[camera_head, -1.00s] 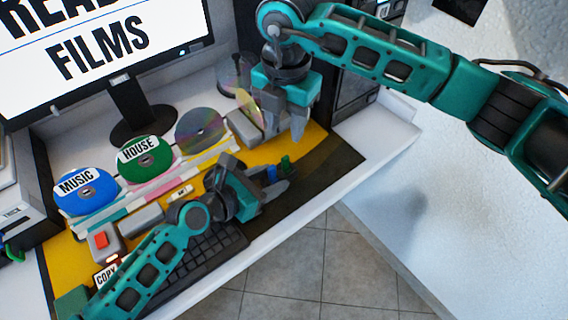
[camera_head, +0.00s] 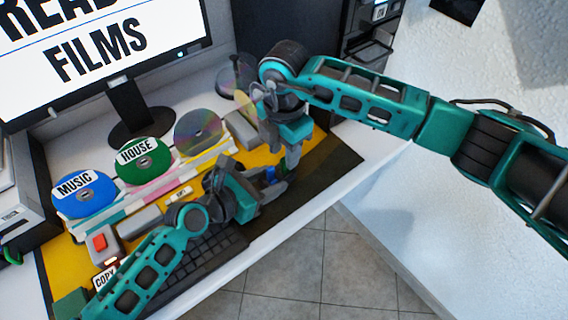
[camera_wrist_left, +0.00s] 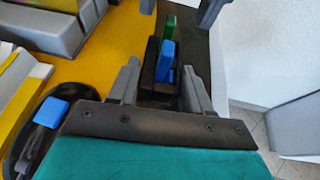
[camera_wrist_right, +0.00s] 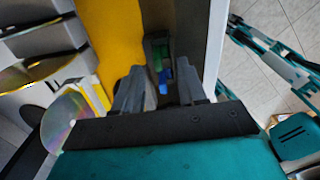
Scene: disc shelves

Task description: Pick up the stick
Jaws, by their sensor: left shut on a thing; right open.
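A blue stick (camera_wrist_left: 167,55) and a green stick (camera_wrist_left: 169,27) stand in a black holder (camera_wrist_left: 151,62). The right wrist view also shows the blue stick (camera_wrist_right: 164,82) and green stick (camera_wrist_right: 157,58). My left gripper (camera_head: 270,182) is shut on the black holder, with one finger on each side of it. My right gripper (camera_head: 286,155) is open, pointing down just above the sticks. Its fingertips (camera_wrist_left: 180,10) show on either side of the green stick in the left wrist view. The head view mostly hides the green stick.
Discs labelled MUSIC (camera_head: 83,192) and HOUSE (camera_head: 144,158) and a plain disc (camera_head: 197,132) stand behind on the desk. A keyboard (camera_head: 205,255) lies near the front edge. A monitor (camera_head: 100,40) stands at the back left. The desk ends right of the sticks.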

